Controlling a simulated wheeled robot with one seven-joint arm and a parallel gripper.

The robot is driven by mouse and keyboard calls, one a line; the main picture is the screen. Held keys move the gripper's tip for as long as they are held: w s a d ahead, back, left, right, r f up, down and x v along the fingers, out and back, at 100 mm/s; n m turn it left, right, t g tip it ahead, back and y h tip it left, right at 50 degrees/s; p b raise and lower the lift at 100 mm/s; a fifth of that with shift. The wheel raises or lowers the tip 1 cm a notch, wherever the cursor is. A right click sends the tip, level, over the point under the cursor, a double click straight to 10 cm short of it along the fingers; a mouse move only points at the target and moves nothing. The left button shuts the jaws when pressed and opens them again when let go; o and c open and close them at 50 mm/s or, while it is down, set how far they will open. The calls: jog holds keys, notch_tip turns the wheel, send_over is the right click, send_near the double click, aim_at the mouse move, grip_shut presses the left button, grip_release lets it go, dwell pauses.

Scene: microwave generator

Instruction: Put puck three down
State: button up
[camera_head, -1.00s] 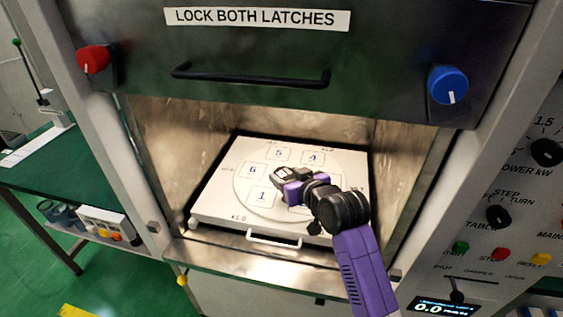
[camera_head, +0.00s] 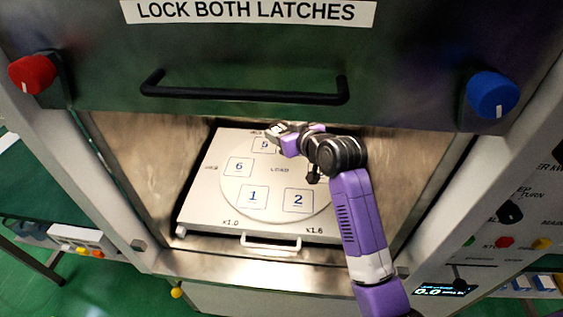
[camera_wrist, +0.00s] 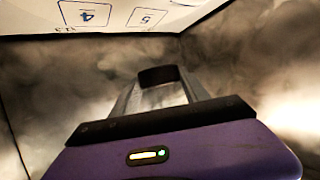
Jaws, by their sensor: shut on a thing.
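My gripper (camera_head: 276,131) is inside the open chamber, over the back of the white tray near square 5 (camera_head: 264,145). In the wrist view its fingers (camera_wrist: 160,92) are shut on a small dark thing (camera_wrist: 158,75), likely puck three; no number shows on it. The tray's round plate (camera_head: 278,181) carries printed squares. Squares 1 (camera_head: 252,197), 2 (camera_head: 298,201) and 6 (camera_head: 239,167) are bare. Squares 3 and 4 are hidden behind my arm in the head view.
The raised door with its black handle (camera_head: 243,92) hangs above the opening, close over my gripper. Metal chamber walls (camera_head: 150,160) stand on both sides. A white tray handle (camera_head: 270,242) is at the front. A control panel (camera_head: 510,215) is at the right.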

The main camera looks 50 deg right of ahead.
aim_at(282, 173)
notch_tip(282, 173, down, 12)
jog(key=shift+r, duration=0.2)
dwell(0.4)
jog(key=shift+f+b, duration=0.3)
jog(key=shift+f, duration=0.2)
jog(key=shift+f, duration=0.1)
jog(key=o, duration=1.5)
